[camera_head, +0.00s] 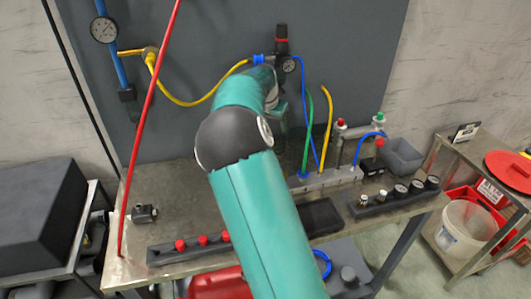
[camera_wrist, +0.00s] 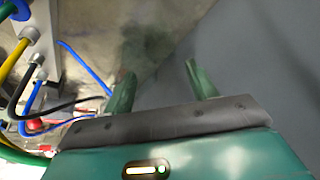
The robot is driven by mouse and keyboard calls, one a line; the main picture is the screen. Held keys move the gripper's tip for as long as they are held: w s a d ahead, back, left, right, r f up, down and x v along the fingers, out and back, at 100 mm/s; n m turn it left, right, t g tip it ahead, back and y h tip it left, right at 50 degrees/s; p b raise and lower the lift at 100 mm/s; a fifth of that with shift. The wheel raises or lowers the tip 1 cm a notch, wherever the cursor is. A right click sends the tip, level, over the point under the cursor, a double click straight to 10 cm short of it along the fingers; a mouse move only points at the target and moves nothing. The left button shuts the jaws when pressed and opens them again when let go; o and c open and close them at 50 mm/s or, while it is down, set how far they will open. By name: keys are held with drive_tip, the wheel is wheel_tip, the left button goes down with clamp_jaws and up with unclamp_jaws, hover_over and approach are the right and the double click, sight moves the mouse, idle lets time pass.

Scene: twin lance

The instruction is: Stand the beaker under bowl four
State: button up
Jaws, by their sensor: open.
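My gripper (camera_wrist: 160,75) is open in the wrist view, with its two green fingers apart and nothing clearly held between them. In the head view my arm hides most of the gripper, which is near the back panel above the bench. I cannot make out a beaker in either view. A dark, blurred greenish patch (camera_wrist: 145,42) lies beyond the fingertips; I cannot tell what it is. No bowl marked four can be made out. A black-and-red regulator (camera_head: 282,45) with a gauge is on the panel.
The metal bench (camera_head: 185,200) holds a manifold (camera_head: 325,179) with coloured hoses, a grey bin (camera_head: 403,157), a black rack (camera_head: 395,203) of fittings and gauges, and red-capped parts (camera_head: 203,240). A red pole (camera_head: 150,95) rises at the left. The bench's left part is mostly clear.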

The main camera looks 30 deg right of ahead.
drive_tip(key=s+a+r+n+t+y, duration=0.1)
drive_tip(key=s+a+r+n+y, duration=0.3)
drive_tip(key=s+a, duration=0.6)
drive_tip(key=s+a+r+n+t+y, duration=0.1)
drive_tip(key=s+a+r+n, duration=0.1)
drive_tip(key=s+a+r, duration=0.6)
drive_tip(key=s+a+f+n, duration=0.2)
drive_tip(key=s+a, duration=0.3)
drive_tip(key=s, duration=0.4)
drive_tip(key=s+a+f+n+t+h, duration=0.1)
drive_tip(key=s+a+f+n, duration=0.1)
drive_tip(key=s+a, duration=0.3)
drive_tip(key=s+n, duration=0.1)
drive_tip(key=s, duration=0.3)
drive_tip(key=shift+a+n, duration=0.2)
drive_tip(key=shift+n, duration=0.2)
drive_tip(key=shift+f, duration=0.1)
